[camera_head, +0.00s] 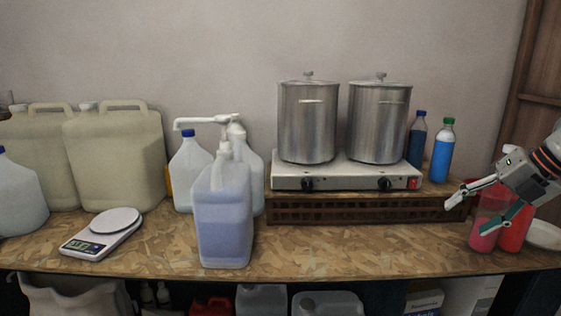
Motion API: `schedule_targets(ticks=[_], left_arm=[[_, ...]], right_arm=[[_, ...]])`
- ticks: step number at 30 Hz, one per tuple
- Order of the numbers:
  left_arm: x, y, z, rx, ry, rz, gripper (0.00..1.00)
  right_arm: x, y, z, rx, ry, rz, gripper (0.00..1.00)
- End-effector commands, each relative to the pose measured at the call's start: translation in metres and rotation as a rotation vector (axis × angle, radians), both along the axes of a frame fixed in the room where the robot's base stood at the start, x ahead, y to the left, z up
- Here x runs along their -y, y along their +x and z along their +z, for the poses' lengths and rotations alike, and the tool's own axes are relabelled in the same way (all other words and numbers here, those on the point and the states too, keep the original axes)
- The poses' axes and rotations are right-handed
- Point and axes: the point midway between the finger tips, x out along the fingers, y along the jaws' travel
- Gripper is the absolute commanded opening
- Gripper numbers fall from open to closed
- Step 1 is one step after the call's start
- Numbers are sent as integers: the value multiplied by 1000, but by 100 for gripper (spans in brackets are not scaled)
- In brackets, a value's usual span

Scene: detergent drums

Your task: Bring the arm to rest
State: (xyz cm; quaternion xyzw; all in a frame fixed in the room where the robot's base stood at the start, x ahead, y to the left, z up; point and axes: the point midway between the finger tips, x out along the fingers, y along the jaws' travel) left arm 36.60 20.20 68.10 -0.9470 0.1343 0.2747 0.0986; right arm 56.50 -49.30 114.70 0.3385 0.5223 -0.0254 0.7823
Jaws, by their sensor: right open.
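My right gripper (476,207) comes in from the right edge of the head view. Its fingers are spread apart and hold nothing that I can see. It is in front of a clear cup with red contents (483,238) and a red container (515,236), partly covering both. I cannot tell whether it touches either of them. My left gripper is not in the picture.
The wooden bench carries a hotplate (345,172) with two steel pots (307,125), a pump jug of bluish liquid (224,225), beige drums (113,160) and a scale (101,234). Blue bottles (442,153) stand behind the gripper. The front middle of the bench is clear.

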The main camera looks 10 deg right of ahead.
Motion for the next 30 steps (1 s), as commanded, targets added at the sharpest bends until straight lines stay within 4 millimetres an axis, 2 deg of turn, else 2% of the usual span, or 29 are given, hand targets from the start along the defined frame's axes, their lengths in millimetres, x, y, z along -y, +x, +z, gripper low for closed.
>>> schedule_targets(ticks=[1,6,14,20,26,30], left_arm=[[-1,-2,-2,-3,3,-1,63],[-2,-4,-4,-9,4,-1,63],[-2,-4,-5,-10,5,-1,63],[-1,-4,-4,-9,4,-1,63],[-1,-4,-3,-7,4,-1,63],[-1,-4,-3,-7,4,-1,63]], right_arm=[[-3,-4,-28,4,97,-11,62],[-18,-13,-95,58,376,-76,62],[-43,-31,-187,138,755,-302,62],[-64,-54,-258,166,990,-562,62],[-98,-88,-332,135,1167,-871,62],[-134,-118,-383,68,1256,-1100,62]])
